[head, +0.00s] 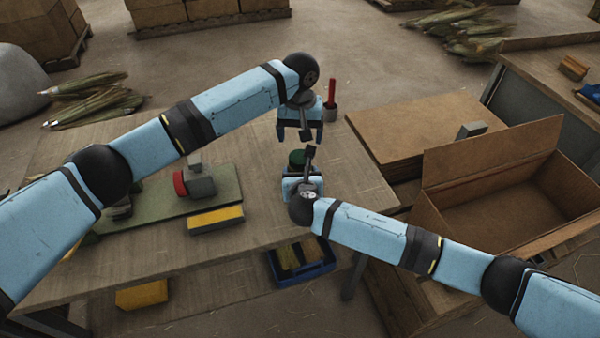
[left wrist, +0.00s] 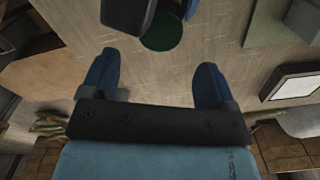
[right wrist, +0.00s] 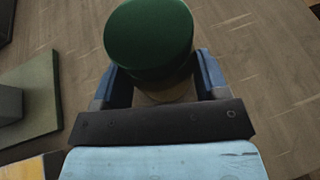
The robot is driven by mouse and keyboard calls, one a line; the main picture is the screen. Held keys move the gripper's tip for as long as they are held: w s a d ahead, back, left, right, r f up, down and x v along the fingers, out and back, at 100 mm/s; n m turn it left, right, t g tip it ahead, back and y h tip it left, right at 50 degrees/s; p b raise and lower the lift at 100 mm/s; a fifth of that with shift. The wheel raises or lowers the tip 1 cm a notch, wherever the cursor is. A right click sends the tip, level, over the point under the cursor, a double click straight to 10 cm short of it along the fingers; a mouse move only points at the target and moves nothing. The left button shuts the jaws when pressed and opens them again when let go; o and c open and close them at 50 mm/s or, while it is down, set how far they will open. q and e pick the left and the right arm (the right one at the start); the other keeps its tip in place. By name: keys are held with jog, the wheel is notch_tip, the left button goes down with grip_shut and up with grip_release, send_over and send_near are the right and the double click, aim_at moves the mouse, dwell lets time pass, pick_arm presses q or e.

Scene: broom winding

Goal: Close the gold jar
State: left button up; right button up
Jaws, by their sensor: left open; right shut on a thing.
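A jar (right wrist: 170,94) with a pale gold-tan body stands between the fingers of my right gripper (right wrist: 162,78). A dark green round lid (right wrist: 150,42) sits over its top; I cannot tell whether it is fully seated. The lid also shows in the head view (head: 297,156) and in the left wrist view (left wrist: 162,34), partly hidden by my right arm. My right gripper is shut on the jar. My left gripper (head: 300,134) is open and empty, beyond the jar in the head view and apart from the lid.
A grey cup (head: 330,114) with a red-handled tool stands at the table's far side. An open cardboard box (head: 500,205) stands at right.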

aim_at(300, 156)
pick_arm(q)
notch_tip(300, 156, down, 7)
jog(key=shift+f, duration=0.1)
dwell(0.3)
jog(key=c, duration=0.9)
jog(key=m, duration=0.3)
jog(key=o, duration=1)
